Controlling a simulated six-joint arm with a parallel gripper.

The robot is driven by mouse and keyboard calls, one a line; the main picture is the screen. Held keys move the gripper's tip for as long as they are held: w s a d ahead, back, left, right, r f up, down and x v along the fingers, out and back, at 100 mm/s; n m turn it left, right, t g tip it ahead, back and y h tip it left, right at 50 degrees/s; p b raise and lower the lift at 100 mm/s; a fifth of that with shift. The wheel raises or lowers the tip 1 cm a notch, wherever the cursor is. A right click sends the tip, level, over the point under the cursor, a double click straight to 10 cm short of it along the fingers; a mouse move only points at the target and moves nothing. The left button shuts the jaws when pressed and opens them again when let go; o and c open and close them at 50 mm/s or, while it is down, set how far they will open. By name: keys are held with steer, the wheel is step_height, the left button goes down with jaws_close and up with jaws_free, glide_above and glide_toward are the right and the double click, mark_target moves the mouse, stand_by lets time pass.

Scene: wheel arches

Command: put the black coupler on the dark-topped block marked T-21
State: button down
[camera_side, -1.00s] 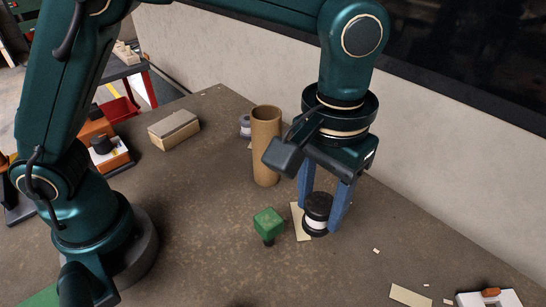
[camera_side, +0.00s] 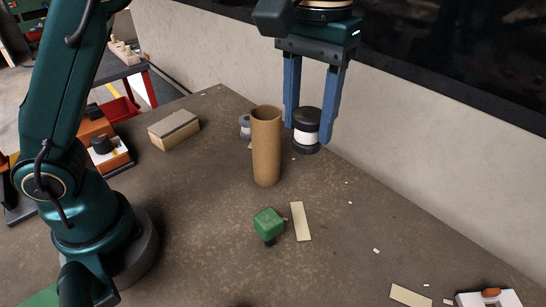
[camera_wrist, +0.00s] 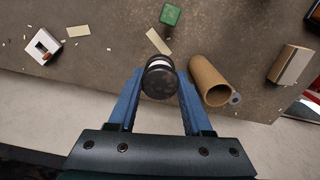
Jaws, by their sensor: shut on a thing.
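The black coupler (camera_side: 306,118), a black cylinder with a white band, is between the blue fingers of my gripper (camera_side: 309,134). My gripper is shut on it and holds it upright above the table, right of the cardboard tube in the side view. In the wrist view the coupler (camera_wrist: 160,80) shows its round black end between the fingers. A pale block with a darker grey-brown top (camera_side: 174,130) lies at the back left of the table; it also shows at the right of the wrist view (camera_wrist: 291,65). I cannot read any T-21 mark.
The upright cardboard tube (camera_side: 266,148) stands between coupler and block, with a grey ring (camera_side: 245,126) behind it. A green block (camera_side: 268,223), pale strips (camera_side: 300,221) and a white block (camera_side: 488,299) lie nearer. Orange fixtures (camera_side: 96,130) stand left. A wall runs behind.

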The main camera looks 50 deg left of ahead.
steer(key=w+a+n, duration=0.4)
steer(key=a+n, duration=0.1)
steer(key=a, duration=0.6)
steer(key=n, duration=1.4)
glide_above(172, 122)
steer(key=f, duration=0.1)
steer(key=shift+f, duration=6)
steer(key=shift+f, duration=0.2)
steer(key=shift+c, duration=1.6)
jaws_free()
